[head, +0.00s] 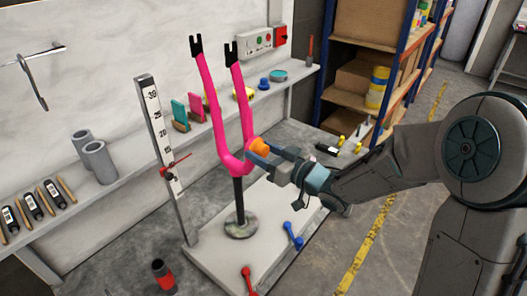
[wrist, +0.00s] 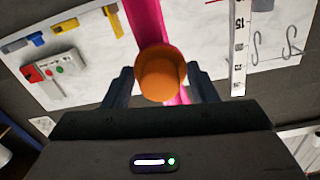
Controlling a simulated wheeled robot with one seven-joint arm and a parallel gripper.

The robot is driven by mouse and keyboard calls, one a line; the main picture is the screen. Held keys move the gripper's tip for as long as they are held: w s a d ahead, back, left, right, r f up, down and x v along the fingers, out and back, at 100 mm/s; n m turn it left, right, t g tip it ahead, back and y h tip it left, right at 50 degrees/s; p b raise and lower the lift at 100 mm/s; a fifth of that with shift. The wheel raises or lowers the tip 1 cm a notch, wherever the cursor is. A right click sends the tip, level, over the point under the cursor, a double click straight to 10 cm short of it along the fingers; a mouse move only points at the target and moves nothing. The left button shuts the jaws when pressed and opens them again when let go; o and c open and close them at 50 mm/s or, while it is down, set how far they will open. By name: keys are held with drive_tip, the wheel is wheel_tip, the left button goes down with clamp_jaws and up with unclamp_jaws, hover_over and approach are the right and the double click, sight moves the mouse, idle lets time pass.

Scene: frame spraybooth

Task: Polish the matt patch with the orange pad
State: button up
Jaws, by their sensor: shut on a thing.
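The orange pad (head: 258,147) is held between the fingers of my gripper (head: 268,155), close to the right side of the pink fork (head: 248,120). The pad also shows in the wrist view (wrist: 161,74), between both fingers and in front of the pink fork tube (wrist: 147,22). Whether the pad touches the tube is hard to tell. The fork stands upright on a black post with a round base (head: 241,226). The matt patch cannot be made out; the pad may hide it.
An upright scale (head: 157,130) with a red pointer stands left of the fork. A red dumbbell-shaped tool (head: 249,281) and a blue one (head: 292,235) lie on the pale base plate (head: 215,262). A wall ledge (head: 120,181) carries grey tubes and bottles. Blue-framed shelves (head: 410,50) stand behind.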

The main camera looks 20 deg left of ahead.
drive_tip(key=shift+f, duration=0.1)
drive_tip(key=shift+p+v, duration=0.3)
drive_tip(key=shift+v, duration=2.75)
drive_tip(key=shift+d+p, duration=0.1)
drive_tip(key=shift+p, duration=0.2)
drive_tip(key=shift+p+v, duration=0.3)
drive_tip(key=shift+v, duration=1.05)
drive_tip(key=shift+w, duration=0.1)
